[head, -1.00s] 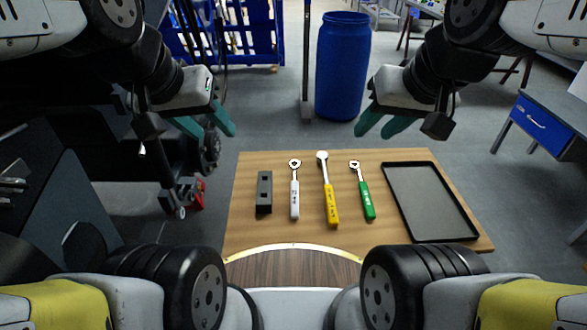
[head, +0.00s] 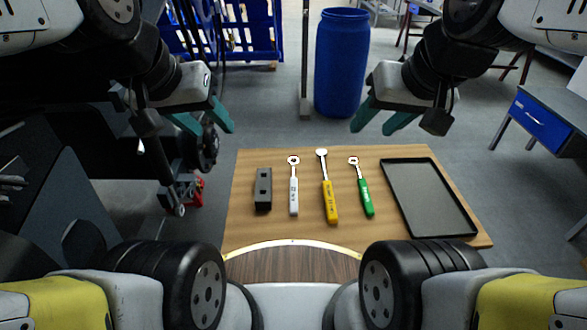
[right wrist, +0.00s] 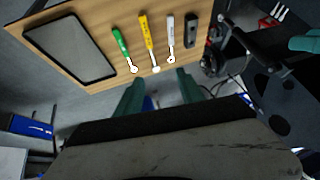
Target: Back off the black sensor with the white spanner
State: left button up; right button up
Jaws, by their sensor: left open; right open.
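The white spanner (head: 293,190) lies on the wooden table, its ring head pointing away from me. It also shows in the right wrist view (right wrist: 171,38). To its right lie a yellow-handled spanner (head: 328,190) and a green-handled spanner (head: 363,190). A black block with holes (head: 263,189) lies to its left; I cannot tell whether it is the black sensor, and I can make out no other. My left gripper (head: 208,122) is open and empty above the floor, beyond the table's far left. My right gripper (head: 378,122) is open and empty beyond the table's far edge.
A black tray (head: 388,190) lies on the right of the table (head: 240,225). A dark machine chassis (head: 65,200) stands at the left. A blue barrel (head: 342,65) stands behind the table. A blue-drawer bench (head: 543,125) is at the right.

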jog(key=w+a+f+g, duration=0.2)
jog(key=w+f, duration=0.2)
jog(key=w, duration=0.5)
jog(key=g+h, duration=0.2)
jog(key=g, duration=0.2)
send_over(294, 187)
jog(key=shift+m, duration=0.3)
jog(key=f, duration=2.4)
jog(key=shift+d, duration=0.35)
jog(key=f, duration=0.7)
jog(key=shift+s+a+f, duration=0.1)
jog(key=shift+a+f, duration=0.2)
jog(key=shift+a, duration=0.1)
jog(key=shift+c, duration=0.4)
grip_shut()
